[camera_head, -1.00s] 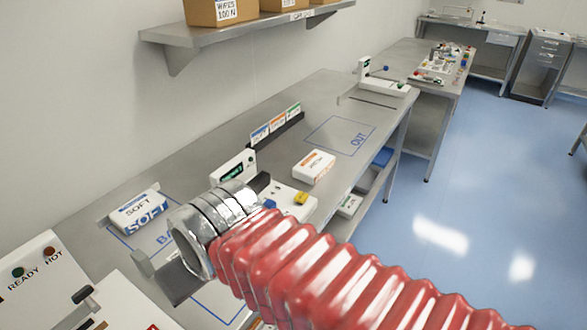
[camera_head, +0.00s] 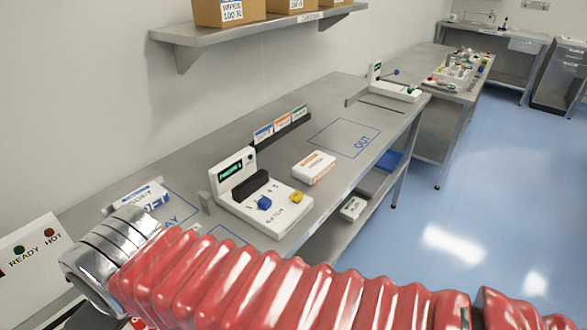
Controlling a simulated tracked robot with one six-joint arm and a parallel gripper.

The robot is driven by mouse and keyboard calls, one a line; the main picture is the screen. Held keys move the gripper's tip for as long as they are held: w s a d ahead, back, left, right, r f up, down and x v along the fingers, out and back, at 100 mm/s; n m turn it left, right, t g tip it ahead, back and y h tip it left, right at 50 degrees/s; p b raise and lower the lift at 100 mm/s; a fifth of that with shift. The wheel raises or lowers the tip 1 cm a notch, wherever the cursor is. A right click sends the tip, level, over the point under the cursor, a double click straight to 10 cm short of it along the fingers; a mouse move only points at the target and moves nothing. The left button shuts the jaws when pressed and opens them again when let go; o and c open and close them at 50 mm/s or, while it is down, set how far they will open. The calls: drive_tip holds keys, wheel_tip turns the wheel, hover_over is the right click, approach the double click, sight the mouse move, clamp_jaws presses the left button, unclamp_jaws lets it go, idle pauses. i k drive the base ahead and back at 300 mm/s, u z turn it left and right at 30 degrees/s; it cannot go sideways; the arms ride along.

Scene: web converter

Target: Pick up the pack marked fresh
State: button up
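A white pack with an orange band (camera_head: 314,168) lies flat on the steel bench, right of the white machine. Its dark lettering is too small to read surely. Another white pack with blue print (camera_head: 140,195), marked SOFT, lies at the left by a blue-outlined area lettered BAY; my arm hides part of that area. My red-sleeved arm crosses the lower picture, its metal cuff at the lower left. My gripper's fingers do not show, and the cuff is well to the left of the orange-banded pack.
The white machine (camera_head: 262,200) has a green display, a blue knob and a yellow button. Behind the orange-banded pack is a rack of coloured cards (camera_head: 281,128). The blue OUT outline (camera_head: 345,138) is empty. A shelf with cartons (camera_head: 255,30) hangs above. Blue floor lies right.

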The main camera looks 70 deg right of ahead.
sight(311, 170)
drive_tip(key=u, duration=1.65)
drive_tip(key=k, duration=2.45)
drive_tip(key=z, duration=0.65)
